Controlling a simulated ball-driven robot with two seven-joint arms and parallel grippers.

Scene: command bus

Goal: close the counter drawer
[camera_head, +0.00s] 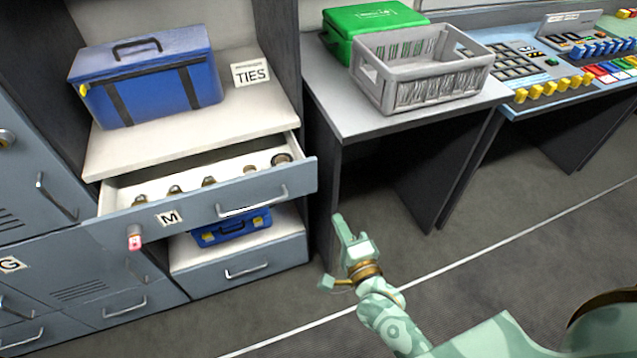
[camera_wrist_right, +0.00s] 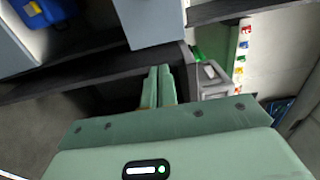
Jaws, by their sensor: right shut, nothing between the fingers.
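The counter drawer (camera_head: 235,200) is pulled out below the white counter, its grey-blue front marked M and fitted with a bar handle (camera_head: 252,205). Several small dark, rounded items stand in a row inside it. My right gripper (camera_head: 343,228) is to the right of and lower in the picture than the drawer front, apart from it. In the right wrist view its fingers (camera_wrist_right: 157,82) are together and empty. A grey-blue panel (camera_wrist_right: 155,22) shows beyond them, probably the drawer front. My left gripper is not in view.
A blue case (camera_head: 150,85) and a TIES sign (camera_head: 250,73) sit on the counter. A smaller blue case (camera_head: 230,228) is under the drawer. A desk with a grey crate (camera_head: 425,75) and green box (camera_head: 370,22) stands right. The floor in front is clear.

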